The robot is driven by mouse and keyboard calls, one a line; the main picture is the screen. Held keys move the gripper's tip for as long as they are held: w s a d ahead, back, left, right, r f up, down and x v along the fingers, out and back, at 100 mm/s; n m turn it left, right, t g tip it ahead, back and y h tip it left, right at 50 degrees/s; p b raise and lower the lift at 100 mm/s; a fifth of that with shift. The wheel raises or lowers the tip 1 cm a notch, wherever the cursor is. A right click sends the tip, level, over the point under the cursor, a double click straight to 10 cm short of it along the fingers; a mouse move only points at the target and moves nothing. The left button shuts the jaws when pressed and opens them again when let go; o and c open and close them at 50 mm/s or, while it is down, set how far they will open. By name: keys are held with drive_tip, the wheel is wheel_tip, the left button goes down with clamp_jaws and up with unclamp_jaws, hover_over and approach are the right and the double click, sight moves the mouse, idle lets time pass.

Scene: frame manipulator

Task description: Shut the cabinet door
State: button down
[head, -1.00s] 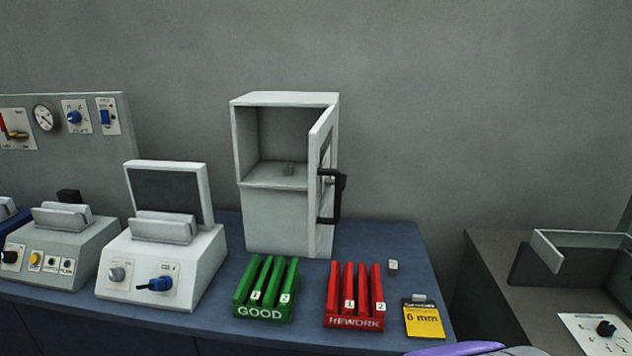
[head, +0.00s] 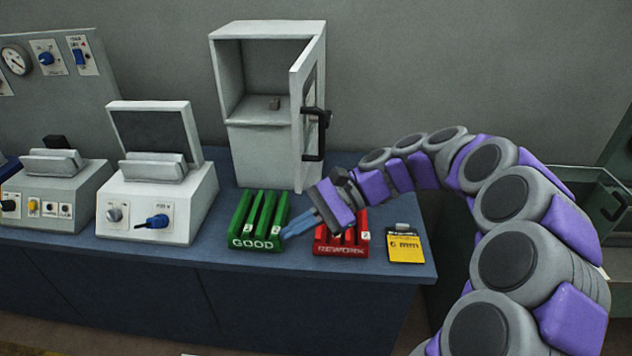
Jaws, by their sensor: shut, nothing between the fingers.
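The white cabinet (head: 268,155) stands at the back of the blue bench. Its door (head: 299,125) is hinged on the right and stands open toward me, with a black handle (head: 318,135) on its outer right face. My arm reaches in from the right.
The green GOOD rack (head: 254,243) and the red REWORK rack (head: 340,251) stand in front of the cabinet; my gripper partly covers the red one. A yellow 6 mm card (head: 405,249) lies right of them. A white device with a raised screen (head: 157,204) stands left of the cabinet.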

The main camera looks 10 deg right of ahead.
drive_tip(key=w+d+f+m+t+y+p, duration=0.1)
drive_tip(key=w+d+f+m+t+y, duration=0.2)
drive_tip(key=w+d+m, duration=0.6)
drive_tip(key=w+d+f+m+t+y+p, duration=0.1)
drive_tip(key=w+d+f+m+t+p, duration=0.15)
drive_tip(key=w+d+t, duration=0.65)
drive_tip(key=w+a+g+b, duration=0.1)
drive_tip(key=a+g+b, duration=0.2)
drive_tip(key=a, duration=0.7)
drive_tip(key=shift+w+a+f+g+b, duration=0.2)
drive_tip(key=shift+w+f+g+b, duration=0.1)
drive_tip(key=shift+b, duration=0.55)
drive_tip(key=shift+w+a+m, duration=0.1)
drive_tip(key=shift+w+m, duration=0.05)
drive_tip(key=shift+m, duration=0.1)
